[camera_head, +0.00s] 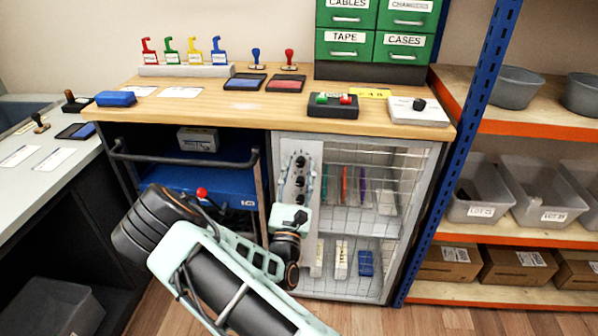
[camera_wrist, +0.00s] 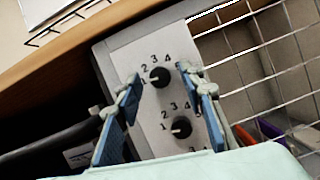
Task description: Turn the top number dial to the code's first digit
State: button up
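The top number dial (camera_wrist: 160,77) is a round black knob on a light grey panel (camera_wrist: 150,125), with digits 1 to 4 around it. Its pale mark appears to face left, towards the 1. A second dial (camera_wrist: 181,127) sits below it. In the head view the top dial (camera_head: 300,161) is the uppermost of a column of black knobs on the cabinet front. My gripper (camera_wrist: 160,72) is open, its blue fingers on either side of the top dial. A clear gap shows at each side; I cannot tell the depth between fingertips and knob.
A yellow label (camera_head: 371,93) on the wooden worktop (camera_head: 240,107) carries characters too small to read surely. A wire mesh door (camera_head: 350,215) is right of the panel. A blue shelf post (camera_head: 460,150) stands further right.

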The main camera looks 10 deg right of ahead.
grip_shut()
dwell(0.3)
jog(key=shift+m, duration=0.3)
jog(key=m+h+p, duration=0.1)
jog(key=m, duration=0.1)
jog(key=m+g+h+p, duration=0.1)
jog(key=m, duration=0.1)
jog(key=shift+w+a+r+m, duration=0.1)
jog(key=shift+r+m, duration=0.05)
jog(key=shift+m, duration=0.25)
jog(key=shift+a+m+g+h+p, duration=0.15)
jog(key=shift+m+g+h, duration=0.25)
jog(key=shift+m, duration=0.45)
jog(key=shift+d+m+g+h+p, duration=0.15)
jog(key=shift+m+g+h, duration=0.25)
jog(key=shift+m, duration=0.5)
jog(key=shift+a+m+g+h+p, duration=0.15)
jog(key=shift+m+g+h, duration=0.2)
jog(key=shift+m, duration=0.8)
grip_release()
